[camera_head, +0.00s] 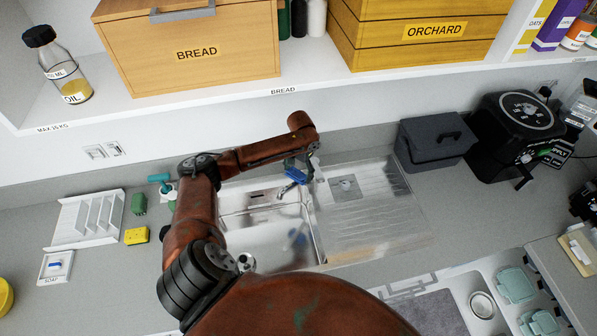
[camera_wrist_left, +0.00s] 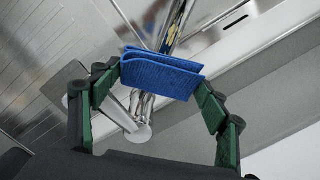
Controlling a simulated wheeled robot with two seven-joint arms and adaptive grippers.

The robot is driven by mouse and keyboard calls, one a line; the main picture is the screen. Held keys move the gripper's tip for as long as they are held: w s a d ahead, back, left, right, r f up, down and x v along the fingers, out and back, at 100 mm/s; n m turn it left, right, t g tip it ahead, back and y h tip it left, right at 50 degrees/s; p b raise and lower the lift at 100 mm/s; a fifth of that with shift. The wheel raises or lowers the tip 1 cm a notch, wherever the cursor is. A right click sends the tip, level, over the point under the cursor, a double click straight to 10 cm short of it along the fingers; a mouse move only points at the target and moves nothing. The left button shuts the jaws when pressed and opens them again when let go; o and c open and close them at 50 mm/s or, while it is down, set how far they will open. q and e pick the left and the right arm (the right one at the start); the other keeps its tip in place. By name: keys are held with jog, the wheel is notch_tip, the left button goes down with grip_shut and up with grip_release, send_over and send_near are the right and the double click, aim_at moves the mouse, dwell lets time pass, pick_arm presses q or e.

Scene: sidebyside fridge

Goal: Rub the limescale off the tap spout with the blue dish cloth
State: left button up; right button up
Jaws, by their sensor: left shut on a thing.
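The blue dish cloth (camera_head: 296,174) is folded and sits in my left gripper (camera_head: 291,167), above the back of the sink. In the left wrist view the cloth (camera_wrist_left: 160,75) spans between the green fingers of my left gripper (camera_wrist_left: 160,82), which is shut on it. The chrome tap spout (camera_head: 287,189) reaches over the sink bowl just below the cloth. In the left wrist view the tap (camera_wrist_left: 176,22) passes behind the cloth, which hides part of it. I cannot tell whether cloth and spout touch. Limescale cannot be made out. My right gripper is out of view.
The sink bowl (camera_head: 265,240) lies below, with a ribbed drainer (camera_head: 378,215) to its right. A yellow sponge (camera_head: 136,236) and a white rack (camera_head: 90,222) are at left. A grey box (camera_head: 436,143) and black air fryer (camera_head: 510,135) stand at right. A shelf (camera_head: 300,82) overhangs the back.

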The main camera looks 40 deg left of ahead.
aim_at(291, 184)
pick_arm(q)
jog(key=shift+s+f, duration=0.2)
jog(key=shift+f, duration=0.3)
jog(key=shift+s+f, duration=0.2)
jog(key=shift+f, duration=0.25)
dwell(0.8)
jog(key=s+p, duration=0.1)
jog(key=p, duration=0.1)
jog(key=s+r+p, duration=0.1)
jog(key=p, duration=0.1)
jog(key=s+p, duration=0.1)
jog(key=p, duration=0.1)
jog(key=shift+r, duration=0.3)
jog(key=shift+s+r, duration=0.15)
jog(key=shift+s, duration=0.7)
jog(key=shift+s+r, duration=0.15)
jog(key=shift+s, duration=0.35)
jog(key=shift+s+r, duration=0.15)
jog(key=shift+s, duration=0.35)
jog(key=shift+w, duration=0.15)
jog(key=shift+w+f, duration=0.3)
jog(key=shift+w, duration=0.55)
jog(key=shift+w+f, duration=0.25)
jog(key=shift+w, duration=0.55)
jog(key=shift+w+f+b, duration=0.4)
jog(key=shift+w+b, duration=0.05)
jog(key=shift+w, duration=0.3)
jog(key=shift+w+f+b, duration=0.4)
jog(key=shift+w+b, duration=0.05)
jog(key=shift+w, duration=0.3)
